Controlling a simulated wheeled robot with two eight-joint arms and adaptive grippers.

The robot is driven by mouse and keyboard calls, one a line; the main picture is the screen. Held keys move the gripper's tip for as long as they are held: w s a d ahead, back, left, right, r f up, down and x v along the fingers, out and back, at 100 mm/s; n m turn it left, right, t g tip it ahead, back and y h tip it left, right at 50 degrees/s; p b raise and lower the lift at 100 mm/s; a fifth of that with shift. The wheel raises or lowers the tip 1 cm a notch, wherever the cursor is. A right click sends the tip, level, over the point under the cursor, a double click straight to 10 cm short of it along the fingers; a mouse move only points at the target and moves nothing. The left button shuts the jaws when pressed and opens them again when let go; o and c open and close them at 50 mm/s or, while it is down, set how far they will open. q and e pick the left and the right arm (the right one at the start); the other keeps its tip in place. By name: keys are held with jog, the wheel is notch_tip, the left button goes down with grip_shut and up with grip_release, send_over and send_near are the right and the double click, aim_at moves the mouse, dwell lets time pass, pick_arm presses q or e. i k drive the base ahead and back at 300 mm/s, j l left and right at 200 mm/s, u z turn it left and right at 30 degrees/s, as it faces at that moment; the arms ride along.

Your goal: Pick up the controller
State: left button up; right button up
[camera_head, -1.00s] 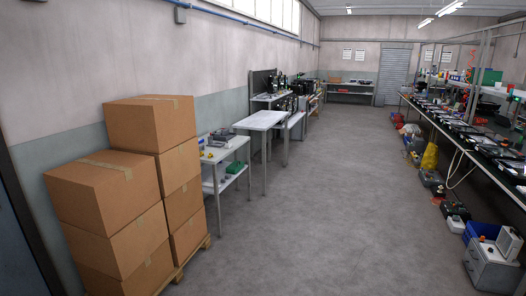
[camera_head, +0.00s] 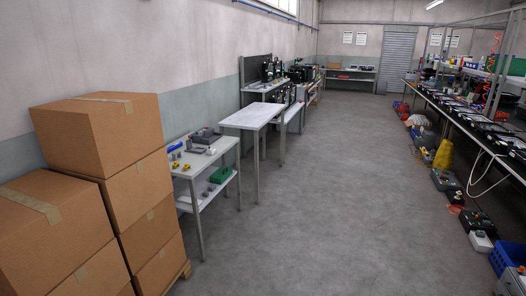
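I cannot make out the controller for certain. A grey table with a lower shelf (camera_head: 190,171) stands along the left wall, past the cardboard boxes. On its top lie a dark grey device (camera_head: 205,136), small yellow items (camera_head: 181,166) and a blue item (camera_head: 174,146); they are too small to identify. A green item (camera_head: 220,175) lies on the lower shelf. Neither of my grippers shows in the head view.
Stacked cardboard boxes (camera_head: 105,135) on a pallet fill the near left. A bare light table (camera_head: 254,115) stands behind the grey table. A long workbench (camera_head: 470,130) runs along the right, with bins and tools on the floor beneath. The middle aisle floor (camera_head: 330,190) is clear.

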aim_at(211, 151)
jog(key=i+z, duration=0.1)
jog(key=i, duration=0.7)
jog(key=i+z, duration=0.1)
jog(key=i, duration=0.75)
jog(key=i+j+z, duration=0.1)
jog(key=i, duration=0.7)
jog(key=i+j+u, duration=0.2)
jog(key=i+u, duration=0.2)
jog(key=i, duration=0.2)
jog(key=i+u, duration=0.4)
jog(key=i, duration=0.15)
jog(key=i+l+u, duration=0.2)
jog(key=i+u, duration=0.2)
jog(key=i, duration=0.2)
jog(key=i+l+u, duration=0.45)
jog(key=i+j, duration=0.1)
jog(key=i, duration=0.05)
